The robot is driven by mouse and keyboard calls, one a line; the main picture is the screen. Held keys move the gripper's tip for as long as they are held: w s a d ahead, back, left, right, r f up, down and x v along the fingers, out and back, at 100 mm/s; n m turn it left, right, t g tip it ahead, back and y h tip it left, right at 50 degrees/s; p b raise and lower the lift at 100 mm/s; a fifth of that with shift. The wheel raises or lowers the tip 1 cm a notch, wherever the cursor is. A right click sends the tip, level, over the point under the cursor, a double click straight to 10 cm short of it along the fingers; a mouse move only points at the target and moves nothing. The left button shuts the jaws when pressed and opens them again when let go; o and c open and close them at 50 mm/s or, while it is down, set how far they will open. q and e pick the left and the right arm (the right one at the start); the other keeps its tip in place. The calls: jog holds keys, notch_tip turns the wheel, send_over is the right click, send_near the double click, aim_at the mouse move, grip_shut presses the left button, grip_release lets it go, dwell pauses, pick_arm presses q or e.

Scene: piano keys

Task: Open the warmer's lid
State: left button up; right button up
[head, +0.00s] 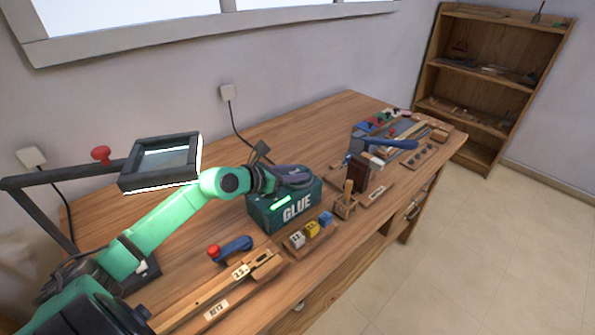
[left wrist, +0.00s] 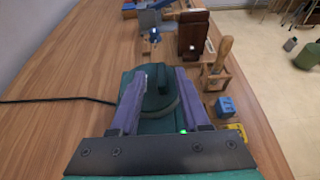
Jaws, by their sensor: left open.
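The warmer (head: 295,208) is a dark green box marked GLUE, with a lit green strip on its front, in the middle of the bench in the head view. My left gripper (head: 305,179) reaches over its top from the left and hides most of the lid. In the left wrist view the teal lid (left wrist: 157,125) lies below the gripper (left wrist: 160,76). Its purple fingers are open, on either side of a dark upright handle (left wrist: 163,80) on the lid. I cannot tell whether they touch it. The lid appears shut. My right gripper is not in view.
A lamp with a square frame (head: 160,162) stands left, near my arm. Coloured blocks (head: 312,229), a wooden holder (head: 345,203) and a dark brown block (head: 358,173) sit right of the warmer. A cord (head: 240,130) runs behind. The bench (head: 310,125) is clear behind the warmer.

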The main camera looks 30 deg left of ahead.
pick_arm(q)
jog(key=shift+w+d+f, duration=0.25)
jog(key=shift+w+d, duration=0.05)
jog(key=shift+w, duration=0.3)
grip_shut()
dwell(1.0)
